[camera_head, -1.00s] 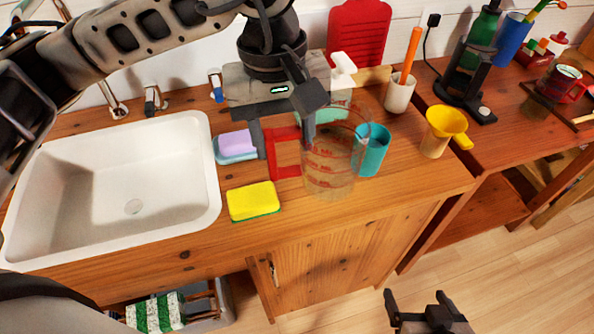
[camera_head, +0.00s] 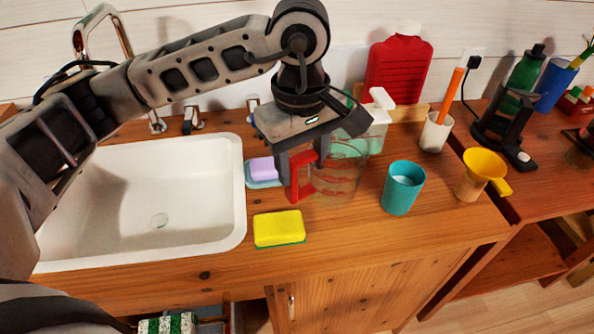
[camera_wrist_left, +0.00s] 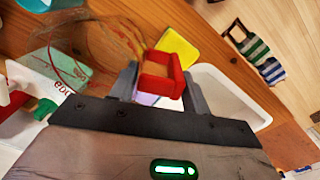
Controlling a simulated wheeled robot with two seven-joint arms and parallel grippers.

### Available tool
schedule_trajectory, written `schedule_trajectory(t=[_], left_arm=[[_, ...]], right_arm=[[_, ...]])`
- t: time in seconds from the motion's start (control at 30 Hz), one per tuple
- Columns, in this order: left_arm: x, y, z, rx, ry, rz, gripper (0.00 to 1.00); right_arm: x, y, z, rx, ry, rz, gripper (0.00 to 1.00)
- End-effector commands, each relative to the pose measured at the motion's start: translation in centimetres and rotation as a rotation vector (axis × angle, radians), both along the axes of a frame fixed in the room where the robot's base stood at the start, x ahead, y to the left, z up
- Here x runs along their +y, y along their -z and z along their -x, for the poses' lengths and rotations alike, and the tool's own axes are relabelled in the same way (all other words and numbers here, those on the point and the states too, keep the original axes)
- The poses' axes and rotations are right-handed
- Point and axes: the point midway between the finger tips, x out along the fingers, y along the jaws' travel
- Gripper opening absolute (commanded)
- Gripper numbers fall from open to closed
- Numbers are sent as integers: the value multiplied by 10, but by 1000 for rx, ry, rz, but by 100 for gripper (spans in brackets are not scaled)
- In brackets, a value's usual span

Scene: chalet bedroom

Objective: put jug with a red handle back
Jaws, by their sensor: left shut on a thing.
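My left gripper (camera_head: 303,172) reaches down from above and is shut on the jug's red handle (camera_head: 301,186). In the left wrist view, the red handle (camera_wrist_left: 163,75) sits between the two fingers of my left gripper (camera_wrist_left: 161,88), with the faint glass body (camera_wrist_left: 100,45) beyond it. My right gripper is out of view.
A teal cup (camera_head: 403,188), yellow sponge (camera_head: 279,229), lilac soap (camera_head: 263,168) and white-pump dispenser (camera_head: 379,117) surround the jug. A white sink (camera_head: 150,205) is at left. A yellow funnel (camera_head: 485,163) and cup with an orange stick (camera_head: 436,133) stand at right.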

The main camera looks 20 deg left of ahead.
Motion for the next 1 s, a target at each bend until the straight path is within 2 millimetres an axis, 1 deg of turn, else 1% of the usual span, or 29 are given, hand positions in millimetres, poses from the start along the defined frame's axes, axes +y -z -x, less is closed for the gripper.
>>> schedule_trajectory(t=[0.03, 0.1, 0.27, 0.37, 0.43, 0.57, 0.63, 0.87, 0.97, 1.0], left_arm=[[5, 7, -5, 1, -6, 0, 9], [10, 15, -10, 1, -3, 1, 9], [14, 24, -16, -1, -2, 2, 9], [21, 34, -21, 1, -4, 0, 9], [20, 45, -20, 4, 0, 0, 9], [19, 60, -20, 0, -1, 1, 9], [19, 63, -21, -2, -1, 2, 9], [19, 64, -21, -3, 0, 2, 9], [19, 68, -21, -3, 0, 2, 9], [19, 67, -21, -2, -1, 2, 53]], right_arm=[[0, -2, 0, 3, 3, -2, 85], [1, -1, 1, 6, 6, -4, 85], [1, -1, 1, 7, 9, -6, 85], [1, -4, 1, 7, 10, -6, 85], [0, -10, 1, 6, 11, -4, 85], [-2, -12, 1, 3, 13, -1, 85], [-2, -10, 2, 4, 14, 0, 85], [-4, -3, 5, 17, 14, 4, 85], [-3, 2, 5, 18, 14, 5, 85], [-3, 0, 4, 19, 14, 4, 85]])
